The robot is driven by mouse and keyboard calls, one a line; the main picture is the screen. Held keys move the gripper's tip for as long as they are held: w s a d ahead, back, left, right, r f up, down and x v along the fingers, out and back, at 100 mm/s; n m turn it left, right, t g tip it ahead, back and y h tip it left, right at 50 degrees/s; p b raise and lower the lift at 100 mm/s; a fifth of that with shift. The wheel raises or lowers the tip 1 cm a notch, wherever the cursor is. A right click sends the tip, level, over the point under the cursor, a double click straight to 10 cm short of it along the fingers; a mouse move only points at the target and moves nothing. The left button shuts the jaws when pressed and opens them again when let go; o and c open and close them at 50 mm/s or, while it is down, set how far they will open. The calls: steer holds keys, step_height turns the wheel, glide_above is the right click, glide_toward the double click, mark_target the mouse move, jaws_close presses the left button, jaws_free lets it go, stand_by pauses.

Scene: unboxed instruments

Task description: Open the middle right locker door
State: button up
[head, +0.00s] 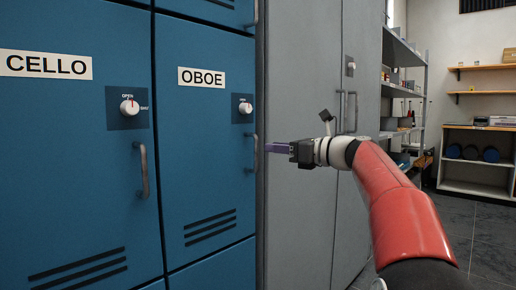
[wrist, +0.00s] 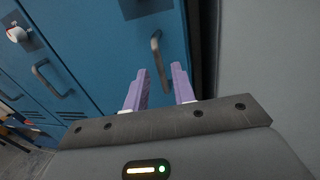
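The blue locker door labelled OBOE (head: 205,150) is closed, right of the CELLO door. It has a white knob (head: 245,108) and a vertical grey bar handle (head: 253,153) near its right edge. My gripper (head: 268,148) is just right of this handle, at about its height, with its purple fingers pointing left. In the wrist view the two fingers (wrist: 160,69) are spread apart and empty. The OBOE handle (wrist: 157,55) appears ahead of them, its lower end showing in the gap between them. I cannot tell whether the fingers touch it.
The CELLO door (head: 75,160), with its own handle (head: 143,170), is closed on the left. A tall grey cabinet (head: 300,80) stands directly right of the lockers, behind my gripper. Metal shelving (head: 405,90) and open floor (head: 480,235) lie further right.

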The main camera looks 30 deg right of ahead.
steer(key=x, duration=0.6)
steer(key=shift+w+a, duration=0.25)
steer(key=shift+a, duration=0.1)
jaws_close()
